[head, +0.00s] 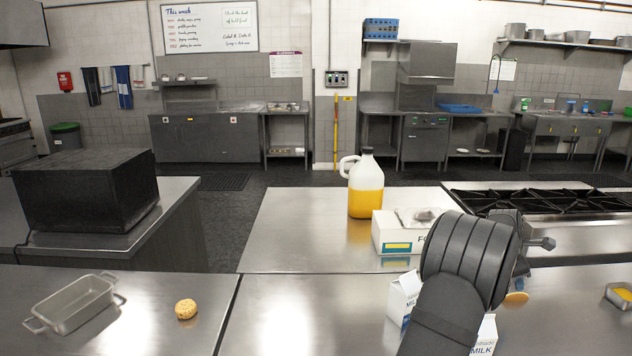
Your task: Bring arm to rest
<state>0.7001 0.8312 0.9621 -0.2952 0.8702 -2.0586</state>
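My arm rises from the bottom of the head view, right of centre, over the steel counter (300,315). My gripper (543,243) is mostly hidden behind the thick dark wrist. Only a small part of it shows at the wrist's right side, in front of the stove's near edge. I cannot tell whether its fingers are open or shut, and I see nothing held.
Milk cartons (402,297) stand close beside my arm, partly hidden. Behind are a white box (392,232) and a jug of yellow liquid (365,190). A gas stove (540,199) is at right. A loaf pan (72,304) and a round biscuit (186,309) lie left. The counter's middle is clear.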

